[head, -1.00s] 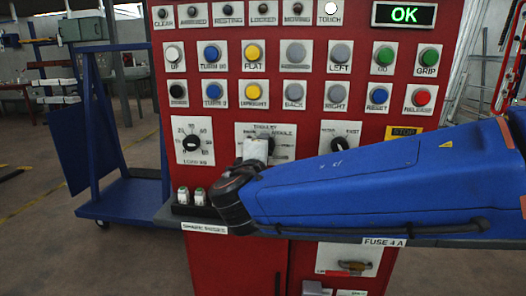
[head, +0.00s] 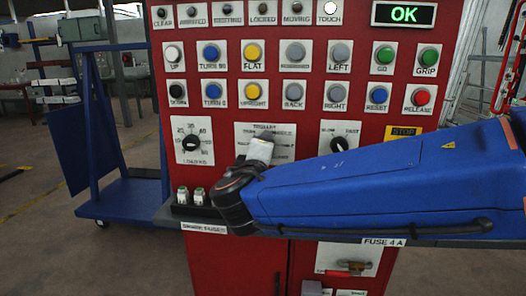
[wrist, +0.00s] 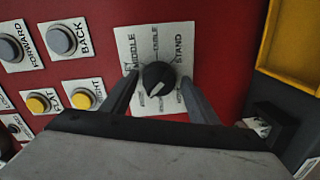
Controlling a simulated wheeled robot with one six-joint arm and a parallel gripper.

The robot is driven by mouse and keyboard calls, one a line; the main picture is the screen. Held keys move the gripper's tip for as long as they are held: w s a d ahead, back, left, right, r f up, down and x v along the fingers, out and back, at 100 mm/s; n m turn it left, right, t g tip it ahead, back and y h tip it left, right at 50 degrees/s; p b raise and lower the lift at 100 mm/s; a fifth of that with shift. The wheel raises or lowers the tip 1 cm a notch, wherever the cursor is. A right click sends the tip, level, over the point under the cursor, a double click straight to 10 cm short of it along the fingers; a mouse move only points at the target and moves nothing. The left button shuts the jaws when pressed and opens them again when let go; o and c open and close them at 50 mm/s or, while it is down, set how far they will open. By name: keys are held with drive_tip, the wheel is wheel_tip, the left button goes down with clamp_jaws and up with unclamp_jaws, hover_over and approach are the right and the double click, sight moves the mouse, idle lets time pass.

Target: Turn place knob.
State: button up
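The place knob (wrist: 159,77) is a round black dial with a pale pointer mark, on a white label plate (wrist: 166,42) on the red panel. The wrist view shows words such as MIDDLE, TABLE and STAND around it. My gripper (wrist: 160,80) faces the panel with one finger on each side of the knob. Narrow gaps seem to show between fingers and knob, so it looks open around it. In the head view my gripper (head: 262,145) is in front of the label plate (head: 280,137) and hides most of the knob.
Rows of push buttons are above. A dark ledge (head: 172,212) with two small fuses (head: 191,195) juts out below. A green OK display (head: 404,14) is lit.

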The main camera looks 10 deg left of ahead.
drive_tip(key=shift+s, duration=0.1)
drive_tip(key=s+r, duration=0.1)
drive_tip(key=s, duration=1.6)
drive_tip(key=shift+d, duration=0.25)
drive_tip(key=shift+s, duration=0.1)
